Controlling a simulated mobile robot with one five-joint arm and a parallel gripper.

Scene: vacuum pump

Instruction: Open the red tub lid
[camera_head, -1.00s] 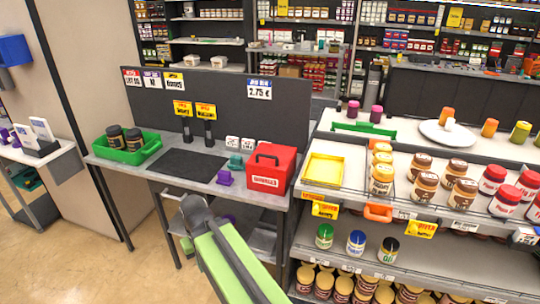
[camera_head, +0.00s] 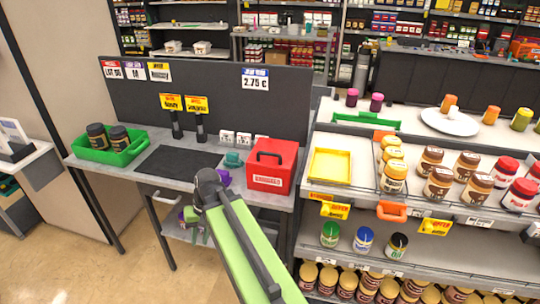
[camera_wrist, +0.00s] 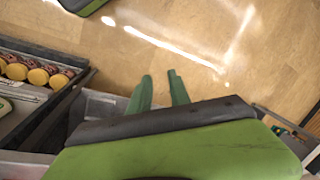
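The red tub (camera_head: 267,182) stands on the right end of the grey work table (camera_head: 150,184). Its red lid (camera_head: 290,153) with a dark handle (camera_head: 270,156) lies on top and looks shut. In the head view my green arm reaches up from below, its dark wrist at the table's front edge, left of and nearer than the tub. In the wrist view my gripper (camera_wrist: 161,85) shows two green fingers apart with nothing between them, over the floor. The tub is not in the wrist view.
A purple item (camera_head: 224,178) and a teal one (camera_head: 233,158) sit left of the tub. A green crate (camera_head: 128,153) with two dark jars stands at the far left. A shelf with a yellow tray (camera_head: 330,167) and several jars is right of the tub. A dark mat is clear.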

